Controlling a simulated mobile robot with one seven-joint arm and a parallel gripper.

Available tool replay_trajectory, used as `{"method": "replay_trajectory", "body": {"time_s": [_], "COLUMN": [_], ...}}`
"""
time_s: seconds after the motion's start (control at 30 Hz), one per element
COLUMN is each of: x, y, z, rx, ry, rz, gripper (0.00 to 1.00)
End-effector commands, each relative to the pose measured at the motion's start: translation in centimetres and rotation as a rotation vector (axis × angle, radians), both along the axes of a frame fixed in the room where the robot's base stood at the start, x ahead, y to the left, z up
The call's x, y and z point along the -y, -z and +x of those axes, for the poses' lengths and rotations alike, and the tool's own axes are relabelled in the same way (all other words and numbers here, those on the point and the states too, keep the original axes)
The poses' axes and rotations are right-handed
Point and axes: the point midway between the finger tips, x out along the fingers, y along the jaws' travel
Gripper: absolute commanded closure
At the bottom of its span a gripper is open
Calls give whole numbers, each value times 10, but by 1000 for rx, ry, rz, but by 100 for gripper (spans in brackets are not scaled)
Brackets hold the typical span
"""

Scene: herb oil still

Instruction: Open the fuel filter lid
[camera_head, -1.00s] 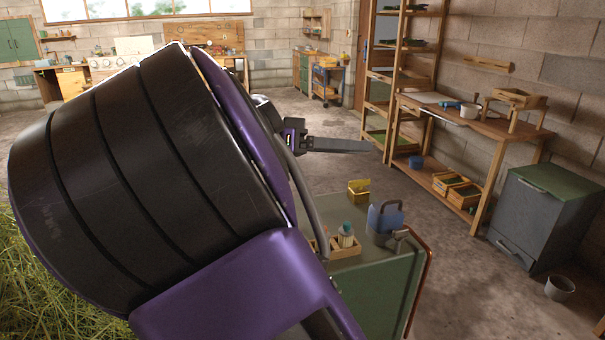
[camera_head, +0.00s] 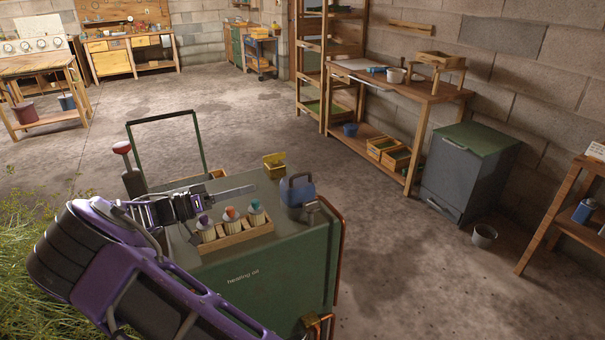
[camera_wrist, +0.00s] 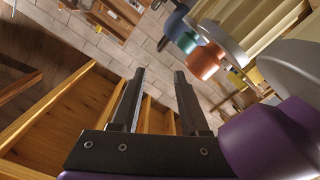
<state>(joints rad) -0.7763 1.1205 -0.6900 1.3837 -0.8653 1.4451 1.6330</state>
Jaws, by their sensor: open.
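The green cabinet (camera_head: 300,262) marked "heating oil" stands in the lower middle of the head view. On its top are a wooden tray (camera_head: 237,236) with three ribbed pots capped purple, orange and teal, a blue-grey can with a handle (camera_head: 298,190) and a small yellow piece (camera_head: 274,166). I cannot tell which part is the fuel filter lid. My gripper (camera_head: 250,188) is open and empty above the cabinet top, near the tray. In the wrist view its fingers (camera_wrist: 160,78) are apart, with the purple cap (camera_wrist: 268,138) close at right and the orange cap (camera_wrist: 207,62) beyond.
A dark upright frame (camera_head: 165,118) rises at the cabinet's back left. A grey bin with a green lid (camera_head: 470,170), a bucket (camera_head: 484,236) and a wooden bench (camera_head: 415,94) stand along the right wall. The concrete floor (camera_head: 400,250) right of the cabinet is clear. Grass lies left.

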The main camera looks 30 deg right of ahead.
Motion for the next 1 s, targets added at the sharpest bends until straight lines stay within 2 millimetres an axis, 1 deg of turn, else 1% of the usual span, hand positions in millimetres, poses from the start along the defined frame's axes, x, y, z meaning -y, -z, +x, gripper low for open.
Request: {"method": "replay_trajectory", "body": {"time_s": [0.4, 0.6, 0.7, 0.8, 1.0], "x": [89, 129, 143, 153, 160], "y": [-2, -2, -2, -1, -1], "z": [2, 3, 4, 5, 5], "rx": [0, 0, 0, 0, -1], "ry": [5, 4, 3, 1, 0], "rz": [-2, 0, -1, -1, -1], "gripper": [55, 55, 55, 55, 55]}}
